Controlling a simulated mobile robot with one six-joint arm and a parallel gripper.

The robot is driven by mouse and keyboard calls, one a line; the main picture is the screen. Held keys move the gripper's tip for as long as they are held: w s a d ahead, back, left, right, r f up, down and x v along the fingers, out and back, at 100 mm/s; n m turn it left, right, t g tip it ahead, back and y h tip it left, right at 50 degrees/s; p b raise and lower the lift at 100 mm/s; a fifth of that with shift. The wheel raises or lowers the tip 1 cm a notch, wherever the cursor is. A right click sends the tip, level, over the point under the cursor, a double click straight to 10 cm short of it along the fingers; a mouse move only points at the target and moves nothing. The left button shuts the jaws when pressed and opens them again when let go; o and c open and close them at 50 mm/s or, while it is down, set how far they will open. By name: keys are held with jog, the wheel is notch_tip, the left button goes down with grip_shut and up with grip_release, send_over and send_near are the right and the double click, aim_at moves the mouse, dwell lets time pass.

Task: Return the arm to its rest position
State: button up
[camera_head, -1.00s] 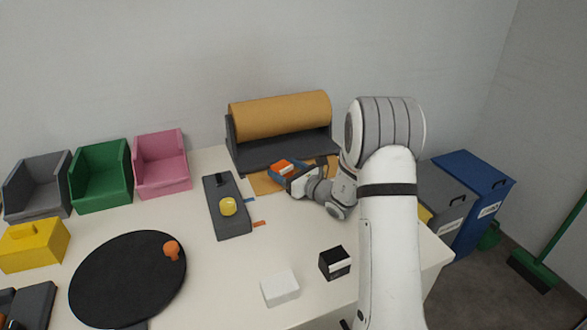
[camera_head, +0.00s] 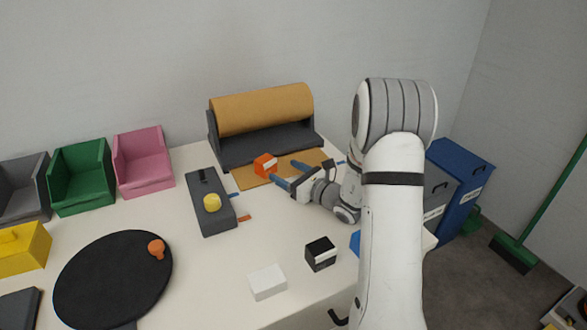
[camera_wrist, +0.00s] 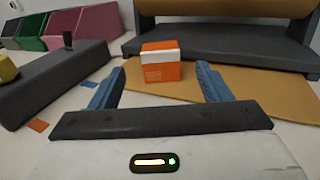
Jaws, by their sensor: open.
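My gripper (camera_head: 284,176) is low over the right part of the table, near the brown paper sheet. Its blue fingers (camera_wrist: 160,88) are spread open in the wrist view, with nothing held between them. An orange and white box (camera_head: 265,165) stands on the brown paper just beyond the fingertips. In the wrist view the box (camera_wrist: 161,62) sits ahead of the gap, apart from both fingers. My arm reaches from the right side and hides part of the table.
A paper roll on a dark stand (camera_head: 262,110) is behind the box. A grey device with a yellow knob (camera_head: 212,203) is to the left. A black and white box (camera_head: 320,253), a white box (camera_head: 268,281) and a black disc (camera_head: 112,280) lie nearer. Bins (camera_head: 82,177) line the back left.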

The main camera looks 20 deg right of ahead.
jog(key=s+a+r+n+g+y, duration=0.1)
jog(key=a+r, duration=0.1)
jog(key=s+a+r+n+g+y+p, duration=0.1)
jog(key=s+a+r+n, duration=0.1)
jog(key=shift+a+p, duration=0.1)
jog(key=shift+p, duration=0.2)
jog(key=s+a+r+n+g+p, duration=0.2)
jog(key=s+a+r+n+g, duration=0.3)
jog(key=s, duration=0.3)
jog(key=s+a+r+n+g+p, duration=0.3)
jog(key=s+a+n+g, duration=0.15)
jog(key=s+n, duration=0.3)
jog(key=s+d+r+n+h+p, duration=0.3)
jog(key=s+d+n+h, duration=0.2)
jog(key=s+n+h, duration=0.1)
jog(key=s+d+r+n+h+p, duration=0.3)
jog(key=s+d+n+h, duration=0.3)
jog(key=s, duration=0.3)
jog(key=shift+s+d+r+n+g, duration=0.25)
jog(key=shift+r+n+g, duration=0.3)
jog(key=shift+n, duration=0.3)
